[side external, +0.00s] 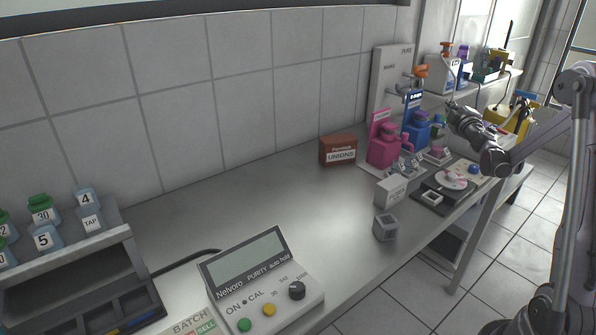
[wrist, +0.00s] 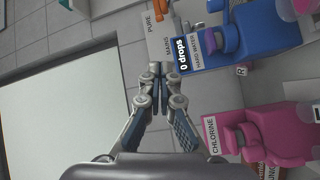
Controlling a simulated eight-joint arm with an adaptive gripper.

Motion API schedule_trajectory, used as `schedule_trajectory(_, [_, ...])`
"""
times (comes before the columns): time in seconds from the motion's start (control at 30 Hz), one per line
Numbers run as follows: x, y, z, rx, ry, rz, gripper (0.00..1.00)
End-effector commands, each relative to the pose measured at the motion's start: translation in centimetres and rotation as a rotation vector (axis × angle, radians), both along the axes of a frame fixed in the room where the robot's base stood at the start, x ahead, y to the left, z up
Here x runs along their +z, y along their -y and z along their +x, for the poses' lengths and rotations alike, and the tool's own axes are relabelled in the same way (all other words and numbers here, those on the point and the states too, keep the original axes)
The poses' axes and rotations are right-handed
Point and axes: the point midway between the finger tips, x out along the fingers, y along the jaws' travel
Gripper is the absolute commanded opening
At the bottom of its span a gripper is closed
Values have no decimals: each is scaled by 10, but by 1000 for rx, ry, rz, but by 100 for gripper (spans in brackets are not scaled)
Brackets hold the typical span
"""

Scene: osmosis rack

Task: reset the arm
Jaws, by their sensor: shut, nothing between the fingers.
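My gripper (side external: 451,110) is raised above the far right end of the bench, near the blue and pink dispensers. In the wrist view my gripper (wrist: 158,72) has its fingertips together with nothing between them. My arm comes in from the right side of the side external view.
Near the gripper stand a pink chlorine dispenser (side external: 383,150) and a blue hard water dispenser (side external: 416,130), labelled "0 drops". A brown unions box (side external: 338,150), a grey cube (side external: 385,228) and a Nelvoro meter (side external: 262,285) stand on the bench (side external: 250,205). Its middle is clear.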

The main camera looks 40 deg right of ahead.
Motion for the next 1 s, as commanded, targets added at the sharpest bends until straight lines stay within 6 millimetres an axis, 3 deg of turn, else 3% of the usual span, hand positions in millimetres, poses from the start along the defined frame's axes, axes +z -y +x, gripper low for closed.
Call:
schedule_trajectory(0.03, [13,-20,6,0,29,47,0])
schedule_trajectory(0.2, [38,-78,11,-21,100,230,0])
schedule_trajectory(0.43, [41,-166,2,-35,125,508,0])
schedule_trajectory(0.67, [16,-263,-28,-33,60,803,0])
schedule_trajectory(1.0, [-47,-411,-110,-6,-196,1206,0])
